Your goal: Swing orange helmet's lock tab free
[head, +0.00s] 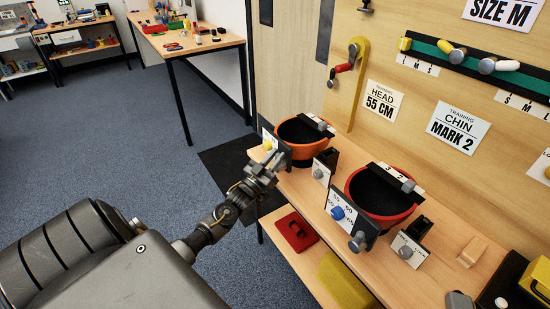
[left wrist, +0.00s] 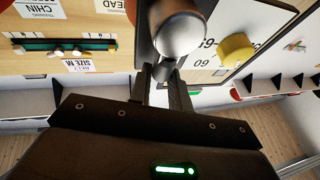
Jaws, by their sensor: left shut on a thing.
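The orange helmet (head: 288,129) lies upside down like a bowl at the left end of the wooden bench. A white-and-black numbered plate with a yellow knob (head: 267,145) stands at its near left side. The yellow knob (left wrist: 236,50) also shows in the left wrist view, beside a silver round knob (left wrist: 181,34) on a dark tab (left wrist: 146,34). My left gripper (head: 270,162) is at the lower part of this plate, its fingers shut on the silver knob's lock tab. The fingers hide part of the tab. My right gripper is not in view.
A red helmet (head: 353,184) with a blue-knobbed plate (head: 337,213) stands to the right. A small block with a grey knob (head: 318,174) sits between the helmets. A wooden panel with a red crank (head: 344,67) rises behind. Open floor lies to the left.

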